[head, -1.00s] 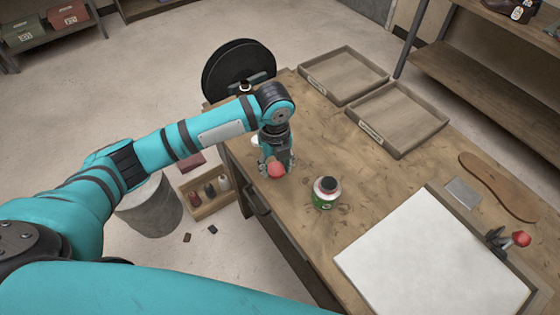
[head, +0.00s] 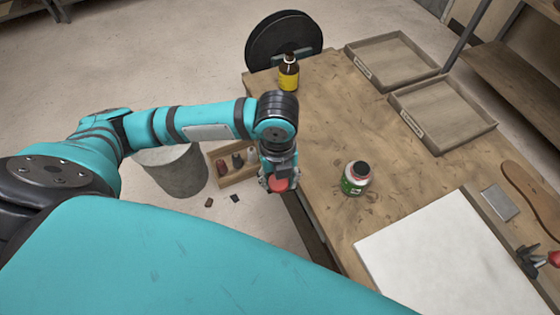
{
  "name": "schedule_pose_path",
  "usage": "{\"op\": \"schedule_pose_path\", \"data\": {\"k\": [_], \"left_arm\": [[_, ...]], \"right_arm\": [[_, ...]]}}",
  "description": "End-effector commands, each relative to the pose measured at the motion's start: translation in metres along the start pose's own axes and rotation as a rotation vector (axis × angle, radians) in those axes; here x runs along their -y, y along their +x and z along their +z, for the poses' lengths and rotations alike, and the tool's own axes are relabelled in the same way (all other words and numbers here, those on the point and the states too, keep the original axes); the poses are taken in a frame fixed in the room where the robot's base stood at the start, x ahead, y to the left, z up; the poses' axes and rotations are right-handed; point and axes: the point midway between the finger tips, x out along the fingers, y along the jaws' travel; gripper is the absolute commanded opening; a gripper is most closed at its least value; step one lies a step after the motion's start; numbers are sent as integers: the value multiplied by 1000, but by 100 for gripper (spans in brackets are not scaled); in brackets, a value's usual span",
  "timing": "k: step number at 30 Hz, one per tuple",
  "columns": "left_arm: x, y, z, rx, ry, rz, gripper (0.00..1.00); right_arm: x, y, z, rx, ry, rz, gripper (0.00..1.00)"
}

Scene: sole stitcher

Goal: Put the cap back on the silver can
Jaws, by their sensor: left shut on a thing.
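My left gripper (head: 279,180) is shut on a small round red thing (head: 283,185), which looks like the cap. It holds it near the left edge of the workbench, with the fingers partly covering it. A small can (head: 353,186) with a green and white label stands upright on the bench, to the right of the gripper and apart from it. Its top is dark with some red. I cannot tell whether this is the silver can; its metal hardly shows. My right gripper is not in view.
A brown bottle with a yellow label (head: 289,76) stands at the bench's far left corner, before a black wheel (head: 283,36). Two trays (head: 443,106) lie at the back. A white board (head: 440,262) covers the front right. A grey bin (head: 174,172) stands on the floor.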

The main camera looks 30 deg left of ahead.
Motion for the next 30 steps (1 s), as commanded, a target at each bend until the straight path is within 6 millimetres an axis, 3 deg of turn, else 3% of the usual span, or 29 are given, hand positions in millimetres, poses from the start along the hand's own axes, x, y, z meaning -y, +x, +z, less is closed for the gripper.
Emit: {"op": "schedule_pose_path", "data": {"k": [7, 11, 30], "left_arm": [[1, -3, 2, 2, -51, -2, 34], [2, -12, 6, 4, -233, -5, 34], [2, -83, 26, -1, -1836, -10, 34]], "right_arm": [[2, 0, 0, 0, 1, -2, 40], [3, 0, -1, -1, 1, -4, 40], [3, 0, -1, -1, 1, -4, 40]]}}
